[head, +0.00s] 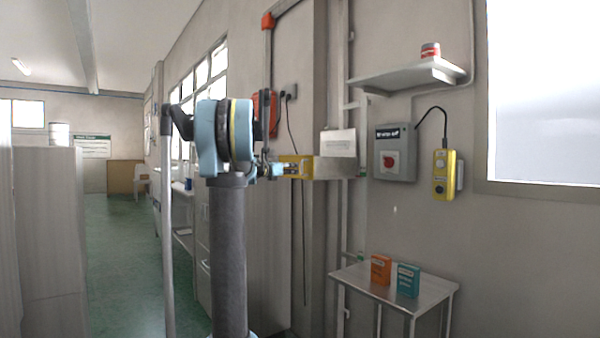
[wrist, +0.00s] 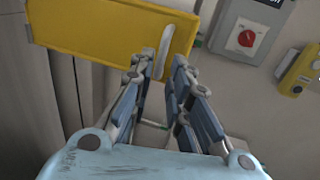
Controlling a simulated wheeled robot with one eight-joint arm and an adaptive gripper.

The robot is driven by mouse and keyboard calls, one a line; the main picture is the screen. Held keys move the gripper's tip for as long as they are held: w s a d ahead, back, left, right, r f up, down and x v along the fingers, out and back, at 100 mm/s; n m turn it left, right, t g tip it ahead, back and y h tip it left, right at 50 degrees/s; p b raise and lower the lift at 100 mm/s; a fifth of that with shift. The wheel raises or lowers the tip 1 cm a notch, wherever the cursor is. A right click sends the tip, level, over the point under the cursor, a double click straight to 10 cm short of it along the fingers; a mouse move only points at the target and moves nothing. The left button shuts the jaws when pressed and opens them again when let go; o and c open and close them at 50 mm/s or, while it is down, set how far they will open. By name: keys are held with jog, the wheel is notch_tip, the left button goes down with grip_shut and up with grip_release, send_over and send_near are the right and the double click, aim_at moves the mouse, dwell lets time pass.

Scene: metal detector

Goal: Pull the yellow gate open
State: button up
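The yellow gate (wrist: 105,30) is a flat panel across the upper left of the wrist view. A pale upright handle (wrist: 166,50) stands on it near its right end. My gripper (wrist: 163,62) has its two fingers on either side of the handle, with a visible gap between them. I cannot tell whether either finger touches the handle. In the head view the yellow gate (head: 297,163) shows just right of my gripper (head: 277,169), partly hidden by it.
A grey switch box with a red knob (head: 390,161) and a yellow control box (head: 441,175) hang on the wall to the right. A small table (head: 425,292) with two boxes stands below. A shelf (head: 411,77) juts out above. Green floor (head: 120,250) is open at left.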

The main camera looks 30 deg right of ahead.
aim_at(302, 174)
jog(key=x, duration=0.6)
jog(key=shift+d, duration=0.35)
grip_shut()
